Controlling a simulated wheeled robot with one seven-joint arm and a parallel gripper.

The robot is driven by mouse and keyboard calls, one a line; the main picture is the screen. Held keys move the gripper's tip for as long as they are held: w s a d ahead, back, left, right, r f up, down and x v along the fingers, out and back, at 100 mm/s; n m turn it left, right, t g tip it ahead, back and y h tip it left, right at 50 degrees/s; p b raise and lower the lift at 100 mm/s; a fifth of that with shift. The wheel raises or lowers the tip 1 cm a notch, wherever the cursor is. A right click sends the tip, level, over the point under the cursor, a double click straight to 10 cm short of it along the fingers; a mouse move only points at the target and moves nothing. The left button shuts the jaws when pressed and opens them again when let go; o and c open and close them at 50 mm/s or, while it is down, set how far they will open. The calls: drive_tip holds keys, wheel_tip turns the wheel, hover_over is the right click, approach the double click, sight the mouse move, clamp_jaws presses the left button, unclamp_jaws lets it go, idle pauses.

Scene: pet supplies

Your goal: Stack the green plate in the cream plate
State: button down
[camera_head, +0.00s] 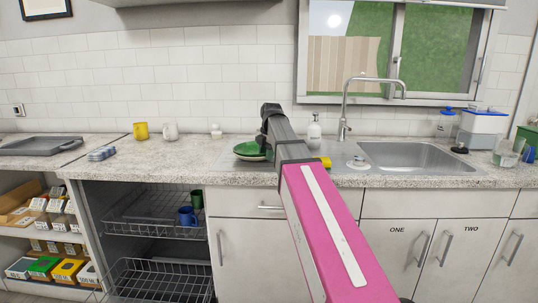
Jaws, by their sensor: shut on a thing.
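The green plate (246,148) is at the back of the counter, just left of my arm. A cream rim (243,158), which looks like the cream plate, shows directly under it. The green plate appears to lie in or just over the cream one; I cannot tell whether they touch. My gripper (267,146) is at the right side of the green plate and shut on it. My dark wrist and pink arm hide the right part of both plates and most of the fingers.
A soap bottle (314,132) and a yellow item (326,162) stand right of my arm, before the sink (415,156) and tap (346,110). A yellow cup (141,131) and white cup (170,131) stand left. The counter between these cups and the plates is mostly clear.

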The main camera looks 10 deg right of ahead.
drive_tip(key=shift+w+a, duration=0.3)
drive_tip(key=shift+w, duration=0.1)
drive_tip(key=c, duration=0.7)
unclamp_jaws()
drive_tip(key=r, duration=0.3)
drive_tip(key=s+r, duration=0.1)
drive_tip(key=r, duration=0.3)
drive_tip(key=d+r, duration=0.1)
drive_tip(key=r, duration=0.2)
drive_tip(key=shift+s+r, duration=0.2)
drive_tip(key=shift+r, duration=0.05)
